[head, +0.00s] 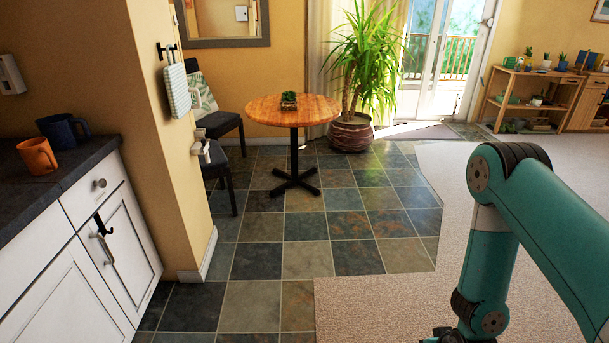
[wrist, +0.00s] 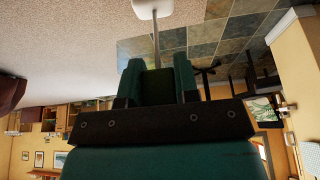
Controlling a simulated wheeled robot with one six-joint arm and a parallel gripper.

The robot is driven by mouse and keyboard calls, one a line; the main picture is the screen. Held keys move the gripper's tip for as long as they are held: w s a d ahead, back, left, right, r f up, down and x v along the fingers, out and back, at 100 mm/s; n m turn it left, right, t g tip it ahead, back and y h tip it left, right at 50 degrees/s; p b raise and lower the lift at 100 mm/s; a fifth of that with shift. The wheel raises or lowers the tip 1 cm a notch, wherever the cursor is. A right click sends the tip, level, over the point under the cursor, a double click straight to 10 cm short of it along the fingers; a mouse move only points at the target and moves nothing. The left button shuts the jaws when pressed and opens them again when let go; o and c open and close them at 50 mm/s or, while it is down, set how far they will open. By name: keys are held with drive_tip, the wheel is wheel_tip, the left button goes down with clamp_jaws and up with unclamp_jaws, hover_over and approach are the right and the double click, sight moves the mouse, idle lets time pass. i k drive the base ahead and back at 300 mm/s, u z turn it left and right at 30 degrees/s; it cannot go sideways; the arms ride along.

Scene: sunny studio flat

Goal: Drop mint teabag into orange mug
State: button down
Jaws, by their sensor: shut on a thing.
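The orange mug (head: 38,157) stands upright on the dark counter at the left of the head view. My gripper (wrist: 158,72) shows in the wrist view, its two teal fingers shut on a dark green piece, apparently the tag of the mint teabag (wrist: 157,86). A thin string runs from this piece to a white bag at the top edge, partly cut off. In the head view my arm is at the right, over the carpet and far from the mug. The fingertips are out of that view.
A dark blue mug (head: 62,132) stands close behind the orange mug on the counter (head: 75,160). A yellow wall end (head: 165,150) rises beside the counter. A round wooden table (head: 270,111) and a potted plant (head: 351,130) stand farther back. The tiled floor between is clear.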

sight(44, 166)
drive_tip(key=u, duration=0.2)
drive_tip(key=i, duration=1.3)
drive_tip(key=u, duration=1.3)
drive_tip(key=i, duration=0.75)
drive_tip(key=u, duration=1)
